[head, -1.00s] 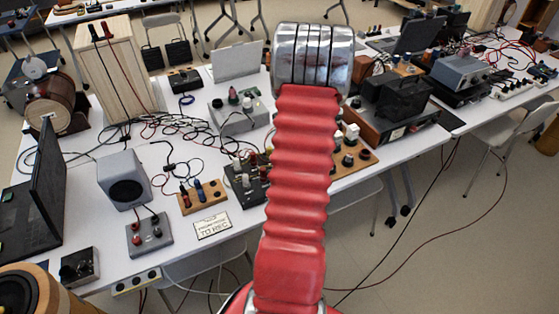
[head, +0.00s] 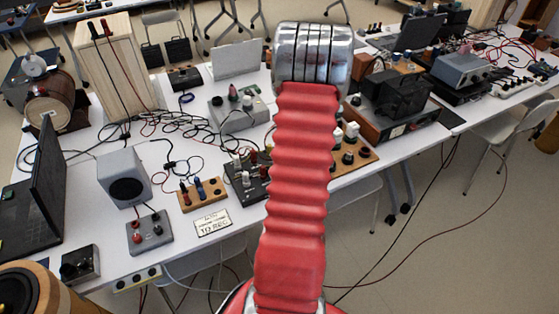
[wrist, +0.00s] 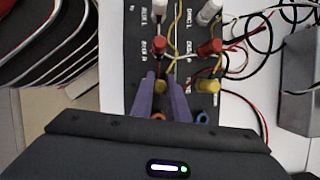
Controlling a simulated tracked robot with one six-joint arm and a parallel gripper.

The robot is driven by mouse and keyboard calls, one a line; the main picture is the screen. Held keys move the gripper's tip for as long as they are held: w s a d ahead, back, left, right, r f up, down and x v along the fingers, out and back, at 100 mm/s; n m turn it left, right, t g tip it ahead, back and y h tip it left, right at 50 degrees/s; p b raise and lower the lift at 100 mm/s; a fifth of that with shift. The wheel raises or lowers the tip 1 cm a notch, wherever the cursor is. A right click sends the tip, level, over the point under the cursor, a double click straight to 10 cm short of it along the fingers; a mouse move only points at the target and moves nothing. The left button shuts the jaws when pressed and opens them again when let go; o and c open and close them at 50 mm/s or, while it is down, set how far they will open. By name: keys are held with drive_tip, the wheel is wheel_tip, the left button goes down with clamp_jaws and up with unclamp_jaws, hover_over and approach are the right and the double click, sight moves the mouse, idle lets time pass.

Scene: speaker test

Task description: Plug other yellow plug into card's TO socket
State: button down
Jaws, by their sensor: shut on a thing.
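My gripper (wrist: 161,80) shows in the wrist view with its two purple fingers shut on a yellow plug (wrist: 160,87), over the left column of a dark panel (wrist: 186,13). I cannot tell whether this plug is seated in a socket. Another yellow plug (wrist: 208,86) stands at the lower right of the panel. Above, each column has a red plug and a white plug. A small white card (head: 212,222) with partly readable text ending in REC lies on the table's front part in the head view. My arm hides the gripper there.
Yellow, black and red cables (wrist: 262,40) run over the panel's right side. In the head view, a grey speaker (head: 124,180), a wooden terminal board (head: 203,203) and a grey box (head: 149,236) stand left of my arm. Tangled wires lie across the table behind them.

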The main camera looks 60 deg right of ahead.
drive_tip(key=shift+f, duration=0.1)
drive_tip(key=c, duration=1.6)
unclamp_jaws()
drive_tip(key=shift+c, duration=0.2)
drive_tip(key=shift+r, duration=3.8)
